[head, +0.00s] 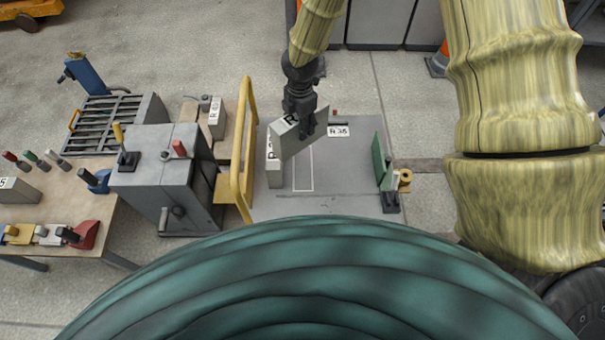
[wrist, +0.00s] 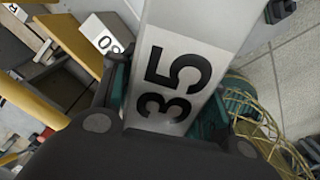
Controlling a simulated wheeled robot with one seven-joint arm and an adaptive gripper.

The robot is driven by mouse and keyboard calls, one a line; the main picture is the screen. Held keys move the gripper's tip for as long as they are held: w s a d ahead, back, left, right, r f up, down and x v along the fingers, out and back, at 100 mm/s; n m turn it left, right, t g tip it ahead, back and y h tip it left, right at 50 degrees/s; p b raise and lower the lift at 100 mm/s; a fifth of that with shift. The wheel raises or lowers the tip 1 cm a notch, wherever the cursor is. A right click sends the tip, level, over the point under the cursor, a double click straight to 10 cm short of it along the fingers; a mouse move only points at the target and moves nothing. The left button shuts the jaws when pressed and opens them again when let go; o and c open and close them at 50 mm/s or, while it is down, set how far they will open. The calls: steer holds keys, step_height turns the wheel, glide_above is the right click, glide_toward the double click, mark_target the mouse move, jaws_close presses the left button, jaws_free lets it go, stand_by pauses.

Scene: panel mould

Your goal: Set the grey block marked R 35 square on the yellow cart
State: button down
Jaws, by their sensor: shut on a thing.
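My gripper (head: 302,122) is shut on a grey block (head: 307,138), held tilted above the grey deck of the cart. In the wrist view the block (wrist: 205,22) shows a white label reading 35 between the finger pads. Any letter before the 35 is hidden there. The cart (head: 350,190) has a grey top with a yellow rail (head: 247,130) on its left side. A white outline is drawn on the top below the block, partly hidden by it. A label reading R 35 (head: 339,131) lies at the back of the top.
Another labelled grey block (head: 274,172) stands on the cart's left part, close beside the held block. A green upright plate (head: 381,162) stands at the right edge. A grey machine box (head: 160,175) and a workbench (head: 60,200) are to the left. The cart's middle right is clear.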

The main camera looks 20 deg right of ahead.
steer(key=w+f+n+b, duration=0.1)
steer(key=f+n+b, duration=0.2)
steer(key=d+f+n+b, duration=0.1)
steer(key=f+n+b, duration=0.2)
steer(key=w+f+n+b, duration=0.1)
steer(key=f+n+b, duration=0.1)
steer(key=f+n, duration=0.1)
steer(key=shift+w+d+f+b, duration=0.2)
steer(key=shift+w+f+b, duration=0.15)
steer(key=shift+f+b, duration=0.05)
steer(key=shift+n, duration=0.8)
steer(key=shift+w+d+f+b, duration=0.15)
steer(key=shift+f+b, duration=0.65)
steer(key=shift+f, duration=2)
steer(key=shift+w+f+b, duration=0.1)
steer(key=shift+f+b, duration=0.65)
steer(key=shift+f, duration=2)
steer(key=c, duration=0.8)
jaws_free()
steer(key=shift+f, duration=0.1)
steer(key=shift+o, duration=0.2)
step_height(320, 180, up, 12)
steer(key=shift+r+p, duration=0.15)
steer(key=shift+p, duration=1.1)
